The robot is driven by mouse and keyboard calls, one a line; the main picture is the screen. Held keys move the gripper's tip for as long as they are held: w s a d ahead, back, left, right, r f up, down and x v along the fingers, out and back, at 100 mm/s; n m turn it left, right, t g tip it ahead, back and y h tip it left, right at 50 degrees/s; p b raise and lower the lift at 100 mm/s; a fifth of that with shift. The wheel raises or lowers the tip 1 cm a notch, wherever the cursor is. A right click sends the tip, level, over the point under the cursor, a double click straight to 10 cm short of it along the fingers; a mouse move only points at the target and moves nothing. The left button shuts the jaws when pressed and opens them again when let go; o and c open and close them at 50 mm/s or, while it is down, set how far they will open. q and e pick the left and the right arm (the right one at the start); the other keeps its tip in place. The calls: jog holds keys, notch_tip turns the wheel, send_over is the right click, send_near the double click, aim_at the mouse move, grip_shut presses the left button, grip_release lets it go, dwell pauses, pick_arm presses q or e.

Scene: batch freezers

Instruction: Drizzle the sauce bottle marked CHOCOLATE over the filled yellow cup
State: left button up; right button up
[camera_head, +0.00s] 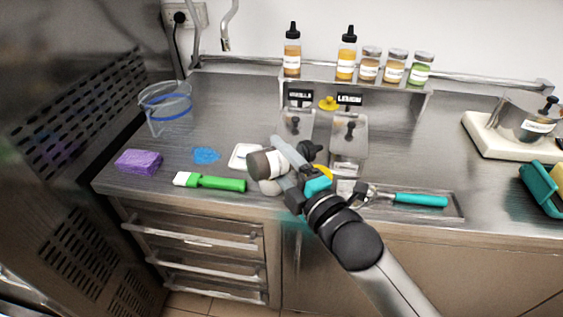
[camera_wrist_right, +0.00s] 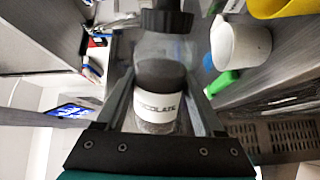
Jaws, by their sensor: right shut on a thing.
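My right gripper (camera_head: 284,163) is shut on the sauce bottle (camera_head: 259,165). In the right wrist view the bottle (camera_wrist_right: 158,76) stands between the fingers (camera_wrist_right: 160,95), with a black cap, brown sauce and a white label reading "…OCOLATE". In the head view it is tipped well over, its base to the left and the dark cap to the right. The yellow cup (camera_head: 324,170) is mostly hidden behind my gripper; part of it shows in the right wrist view (camera_wrist_right: 288,7). Its filling cannot be seen. My left gripper is not in view.
A white cup (camera_head: 269,187) is partly hidden below the bottle; it shows in the wrist view (camera_wrist_right: 240,45). A green-handled tool (camera_head: 212,183), blue patch (camera_head: 206,155) and purple sponge (camera_head: 139,161) lie left. A teal-handled scoop (camera_head: 418,199) is right. Sauce bottles and jars stand on the back shelf (camera_head: 355,84).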

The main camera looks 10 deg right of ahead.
aim_at(290, 142)
jog(key=shift+f+m+b, duration=0.4)
jog(key=shift+f+m, duration=0.15)
jog(key=shift+m, duration=0.15)
jog(key=r+m+p, duration=0.1)
jog(key=p, duration=0.1)
jog(key=d+r+m+p, duration=0.1)
jog(key=p, duration=0.1)
jog(key=r+m+p, duration=0.1)
jog(key=shift+w+d+r+m+p, duration=0.2)
jog(key=shift+w+r+m+p, duration=0.1)
jog(key=shift+r+p, duration=0.1)
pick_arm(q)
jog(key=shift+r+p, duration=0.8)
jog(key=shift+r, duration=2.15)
pick_arm(e)
jog(key=shift+w+d+r+m, duration=0.15)
jog(key=shift+d+r+m, duration=0.2)
jog(key=shift+m, duration=0.55)
pick_arm(q)
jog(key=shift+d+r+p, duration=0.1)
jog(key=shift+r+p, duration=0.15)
jog(key=shift+p, duration=0.05)
